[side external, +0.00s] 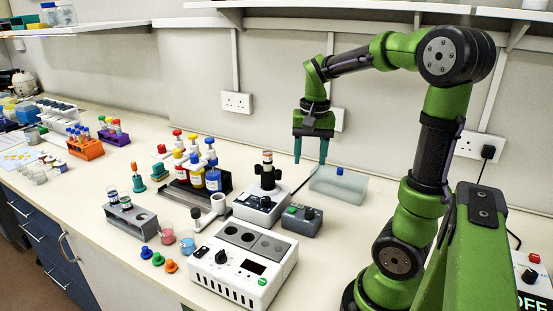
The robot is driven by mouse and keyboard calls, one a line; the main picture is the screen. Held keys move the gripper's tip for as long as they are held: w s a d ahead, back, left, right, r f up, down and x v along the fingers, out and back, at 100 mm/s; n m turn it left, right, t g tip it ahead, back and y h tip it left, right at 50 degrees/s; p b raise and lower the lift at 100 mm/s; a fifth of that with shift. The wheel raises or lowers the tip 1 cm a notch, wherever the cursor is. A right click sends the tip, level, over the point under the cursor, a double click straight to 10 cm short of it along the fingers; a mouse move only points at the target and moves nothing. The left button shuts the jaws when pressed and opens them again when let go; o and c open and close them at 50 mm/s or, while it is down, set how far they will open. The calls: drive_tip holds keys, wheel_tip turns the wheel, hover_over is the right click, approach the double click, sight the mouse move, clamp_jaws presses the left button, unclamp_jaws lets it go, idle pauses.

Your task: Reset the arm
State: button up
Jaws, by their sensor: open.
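My gripper (311,150) hangs from my green arm with its two teal fingers pointing down and apart. It is open and nothing shows between the fingers. It is in the air above the bench, near the left end of a clear plastic box (340,186) with a blue knob. How high the fingertips are above the bench is hard to tell.
A vortex mixer (262,203), a small grey device (302,220) and a white block heater (240,262) stand below my gripper in the picture. Colored bottles (196,175), a grey tube rack (132,219) and loose caps (158,259) lie left. A shelf (370,5) overhangs the back.

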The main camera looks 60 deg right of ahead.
drive_tip(key=s+a+r+n+t+y, duration=0.1)
drive_tip(key=a+n+t, duration=0.5)
drive_tip(key=a, duration=1.5)
drive_tip(key=r+n+y, duration=0.1)
drive_tip(key=n, duration=0.2)
drive_tip(key=shift+s+a+r+t, duration=0.2)
drive_tip(key=shift+a+r+t, duration=0.05)
drive_tip(key=shift+a+t, duration=0.15)
